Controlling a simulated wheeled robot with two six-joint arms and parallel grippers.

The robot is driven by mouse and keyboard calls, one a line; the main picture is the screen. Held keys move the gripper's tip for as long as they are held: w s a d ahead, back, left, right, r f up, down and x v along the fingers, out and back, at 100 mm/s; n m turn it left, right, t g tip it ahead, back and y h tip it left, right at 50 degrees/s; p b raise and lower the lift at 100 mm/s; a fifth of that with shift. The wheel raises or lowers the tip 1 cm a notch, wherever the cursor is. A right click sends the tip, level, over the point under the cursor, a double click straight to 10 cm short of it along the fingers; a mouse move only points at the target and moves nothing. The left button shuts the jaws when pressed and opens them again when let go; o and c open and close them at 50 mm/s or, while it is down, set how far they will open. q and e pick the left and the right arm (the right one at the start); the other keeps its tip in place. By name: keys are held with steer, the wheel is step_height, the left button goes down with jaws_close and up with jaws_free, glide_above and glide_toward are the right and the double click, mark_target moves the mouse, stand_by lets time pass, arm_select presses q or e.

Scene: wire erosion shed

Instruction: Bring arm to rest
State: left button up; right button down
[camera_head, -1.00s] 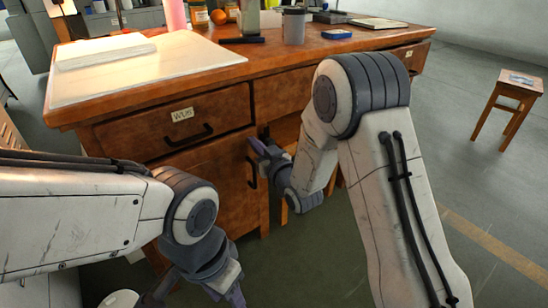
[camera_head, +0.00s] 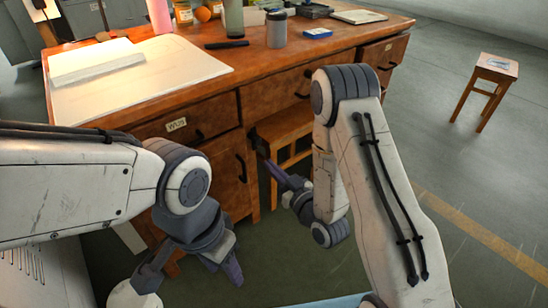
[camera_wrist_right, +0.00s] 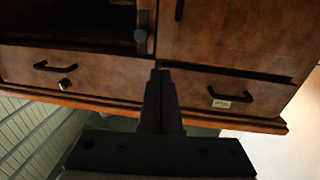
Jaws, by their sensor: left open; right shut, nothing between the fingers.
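My left gripper (camera_head: 190,272) hangs low in front of the desk in the head view, its fingers spread apart and pointing down, with nothing between them. My right gripper (camera_head: 274,174) is in front of the desk's knee space, left of its own forearm, pointing toward the desk. In the right wrist view its fingers (camera_wrist_right: 160,88) are together and hold nothing. The wooden desk (camera_head: 215,165) has drawers with black handles, which also show in the right wrist view (camera_wrist_right: 100,75). The gap between the right fingertips and the desk front is hard to judge.
On the desktop lie a pale board (camera_head: 180,75), a grey-lidded jar (camera_head: 277,30), a blue box (camera_head: 318,33) and a notebook (camera_head: 358,17). A wooden stool (camera_head: 490,85) stands at the right. A wooden seat (camera_head: 285,130) is in the knee space. Floor between desk and stool is clear.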

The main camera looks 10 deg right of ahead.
steer(key=shift+s+d+p, duration=0.15)
steer(key=shift+s+p, duration=0.1)
steer(key=shift+p, duration=0.1)
steer(key=s+a+r+n+g+h, duration=0.2)
steer(key=s+a+g+h, duration=0.15)
steer(key=a+g, duration=0.4)
steer(key=s+d+r+g+h, duration=0.2)
steer(key=s+r+g, duration=0.2)
steer(key=s, duration=0.8)
steer(key=s+d+r+g+h, duration=0.15)
steer(key=s+r+g, duration=0.25)
steer(key=s, duration=0.8)
step_height(320, 180, up, 38)
steer(key=s+d+p, duration=0.1)
steer(key=p, duration=3.8)
steer(key=shift+d+g, duration=0.15)
steer(key=shift+g, duration=0.2)
steer(key=shift+f, duration=0.1)
